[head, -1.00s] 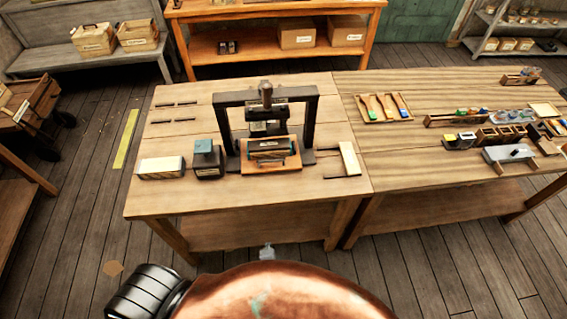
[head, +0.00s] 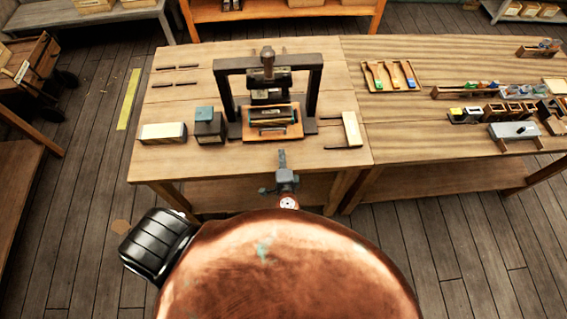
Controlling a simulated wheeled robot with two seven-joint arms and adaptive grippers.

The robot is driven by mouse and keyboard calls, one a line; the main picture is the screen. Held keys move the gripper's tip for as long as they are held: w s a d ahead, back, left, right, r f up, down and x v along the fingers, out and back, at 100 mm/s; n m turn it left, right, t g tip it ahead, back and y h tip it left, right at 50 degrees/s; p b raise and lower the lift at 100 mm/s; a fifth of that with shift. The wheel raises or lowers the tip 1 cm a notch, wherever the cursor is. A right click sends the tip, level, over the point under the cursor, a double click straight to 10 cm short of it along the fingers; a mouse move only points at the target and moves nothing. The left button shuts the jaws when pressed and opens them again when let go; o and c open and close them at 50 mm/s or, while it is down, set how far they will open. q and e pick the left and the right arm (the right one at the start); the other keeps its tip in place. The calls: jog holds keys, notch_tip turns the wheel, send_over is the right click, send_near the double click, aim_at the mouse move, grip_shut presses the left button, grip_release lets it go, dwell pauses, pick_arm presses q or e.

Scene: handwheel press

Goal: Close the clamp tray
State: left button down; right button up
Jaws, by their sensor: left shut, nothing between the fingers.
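The clamp tray (head: 289,131) is a small orange-brown wooden tray with a bar handle on its front face. It sticks out at the front of the dark press frame (head: 315,92) and holds a dark block with teal ends. The press stands on the left table, with its screw and head above the tray's rear. My left gripper (head: 282,155) is shut and empty, pointing at the tray from the table's front edge, with a gap between its tip and the handle. My right gripper is not in view.
A dark box with a teal top (head: 205,125) and a pale block (head: 164,133) stand left of the press. A cream-coloured piece (head: 351,129) lies at its right. The tabletop in front of the tray is clear. The right table (head: 430,125) carries several tools and trays.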

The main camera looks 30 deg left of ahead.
aim_at(280, 132)
pick_arm(q)
jog(key=x, duration=0.2)
jog(key=r+x, duration=0.1)
jog(key=x, duration=0.1)
jog(key=shift+w+p, duration=0.15)
jog(key=shift+p, duration=0.2)
jog(key=shift+w+a, duration=0.25)
jog(key=shift+w, duration=0.1)
jog(key=shift+r+b+x, duration=0.2)
jog(key=shift+r+x, duration=0.05)
jog(key=shift+x, duration=0.85)
jog(key=shift+r+b+x, duration=0.15)
jog(key=shift+r+x, duration=0.1)
jog(key=shift+x, duration=0.9)
jog(key=shift+r, duration=0.1)
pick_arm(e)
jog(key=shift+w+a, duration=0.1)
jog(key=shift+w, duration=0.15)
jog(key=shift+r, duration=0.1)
